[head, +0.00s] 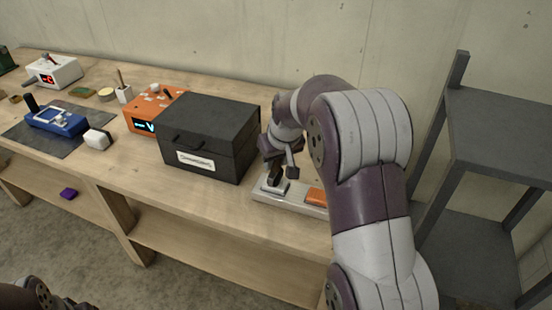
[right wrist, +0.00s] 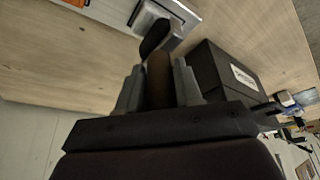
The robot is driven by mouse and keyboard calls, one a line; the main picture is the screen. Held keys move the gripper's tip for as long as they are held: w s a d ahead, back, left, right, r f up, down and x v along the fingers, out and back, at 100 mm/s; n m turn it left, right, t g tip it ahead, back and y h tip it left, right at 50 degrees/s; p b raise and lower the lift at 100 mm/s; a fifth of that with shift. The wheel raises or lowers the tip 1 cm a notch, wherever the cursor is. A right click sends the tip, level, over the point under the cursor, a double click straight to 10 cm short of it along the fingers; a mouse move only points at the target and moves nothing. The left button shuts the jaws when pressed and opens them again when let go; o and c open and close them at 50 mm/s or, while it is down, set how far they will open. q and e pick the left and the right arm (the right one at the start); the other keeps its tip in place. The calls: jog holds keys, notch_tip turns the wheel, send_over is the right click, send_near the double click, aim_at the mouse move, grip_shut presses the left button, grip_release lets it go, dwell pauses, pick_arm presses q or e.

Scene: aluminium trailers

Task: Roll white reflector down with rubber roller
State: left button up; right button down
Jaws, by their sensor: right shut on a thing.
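My right gripper (head: 279,160) is over the pale metal panel (head: 262,196) near the table's front edge. It is shut on the dark handle of the rubber roller (head: 275,172). In the right wrist view the brown and black handle (right wrist: 159,75) stands between the two grey fingers (right wrist: 159,90). A small whitish piece (right wrist: 153,14), which looks like the white reflector, lies on the panel just beyond the roller. Whether the roller touches it cannot be told. An orange reflector (head: 316,195) is further right on the panel.
A black box (head: 210,140) with a white label stands close to the left of the gripper. An orange device (head: 142,124), a blue fixture (head: 55,122) and a white block (head: 97,139) are further left on the table. A grey shelf (head: 500,125) stands right.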

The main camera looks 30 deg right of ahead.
jog(key=shift+f, duration=0.35)
jog(key=shift+w+a, duration=0.15)
jog(key=shift+w, duration=0.05)
dwell(0.4)
jog(key=shift+s+d, duration=0.35)
jog(key=shift+s, duration=0.05)
jog(key=shift+w+a, duration=0.35)
jog(key=shift+w, duration=0.05)
jog(key=shift+s+d, duration=0.35)
jog(key=shift+s, duration=0.05)
jog(key=shift+a, duration=0.1)
